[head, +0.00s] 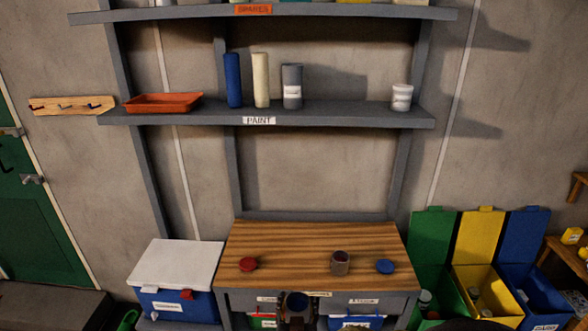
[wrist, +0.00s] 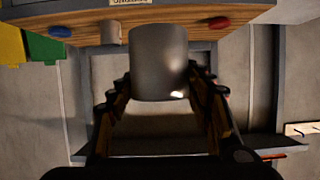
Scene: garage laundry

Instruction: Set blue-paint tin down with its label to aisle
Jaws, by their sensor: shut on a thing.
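The blue-paint tin (head: 297,301) shows at the bottom of the head view, in front of the workbench's front edge, its open top dark blue inside. In the wrist view it is a plain grey cylinder (wrist: 158,60) between the fingers. My gripper (wrist: 160,76) is shut on it; in the head view my gripper (head: 297,318) is partly cut off by the lower edge. No label can be made out on the tin; a small bright patch shows near one end in the wrist view. The aisle cannot be identified.
The wooden workbench (head: 300,238) carries a red lid (head: 248,264), a grey tin with dark red inside (head: 340,264) and a blue lid (head: 385,266), with bare wood between. Above, the paint shelf (head: 330,117) has free room right of its centre. A cooler (head: 178,265) and colored bins (head: 485,285) flank the bench.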

